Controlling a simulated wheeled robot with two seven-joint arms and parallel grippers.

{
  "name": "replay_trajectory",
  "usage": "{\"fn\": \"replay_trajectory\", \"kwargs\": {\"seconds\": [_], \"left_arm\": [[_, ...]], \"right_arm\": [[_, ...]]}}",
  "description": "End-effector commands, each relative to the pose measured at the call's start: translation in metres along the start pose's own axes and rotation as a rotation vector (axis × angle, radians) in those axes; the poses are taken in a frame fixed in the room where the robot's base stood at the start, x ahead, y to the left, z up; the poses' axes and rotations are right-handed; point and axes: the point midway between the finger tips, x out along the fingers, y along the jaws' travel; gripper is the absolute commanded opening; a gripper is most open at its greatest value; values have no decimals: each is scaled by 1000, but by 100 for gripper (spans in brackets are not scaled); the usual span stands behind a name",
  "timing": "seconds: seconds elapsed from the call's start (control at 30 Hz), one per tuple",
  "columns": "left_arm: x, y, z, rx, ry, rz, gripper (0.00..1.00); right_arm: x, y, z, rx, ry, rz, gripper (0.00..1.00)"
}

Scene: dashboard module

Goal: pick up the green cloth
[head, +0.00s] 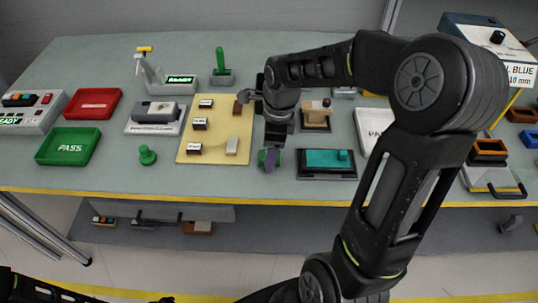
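My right gripper (269,158) points down near the front of the bench, between the tan board and the teal piece. A small dark green patch (262,157) shows right at its fingertips. It may be the green cloth, but it is too small to tell, and I cannot tell whether the fingers are shut on it. No other thing in view clearly looks like a cloth. A flat teal piece (322,159) lies on a black base just right of the gripper. My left gripper is not in view; only part of that arm shows at the bottom left.
A tan board (216,151) with small blocks lies left of the gripper. A green PASS tray (68,146), a red tray (93,103) and a green knob (147,155) are further left. My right arm hides much of the bench's right side. The yellow front edge (130,195) runs below.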

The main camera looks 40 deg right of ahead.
Motion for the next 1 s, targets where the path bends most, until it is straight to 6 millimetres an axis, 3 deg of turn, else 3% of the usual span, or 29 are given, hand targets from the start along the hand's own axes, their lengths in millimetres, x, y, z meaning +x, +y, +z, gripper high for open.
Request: {"fn": "replay_trajectory", "kwargs": {"seconds": [0.63,1.0], "left_arm": [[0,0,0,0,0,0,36],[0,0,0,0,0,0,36]], "right_arm": [[3,0,0,0,-1,-2,65],[3,0,0,0,-1,-2,35]]}}
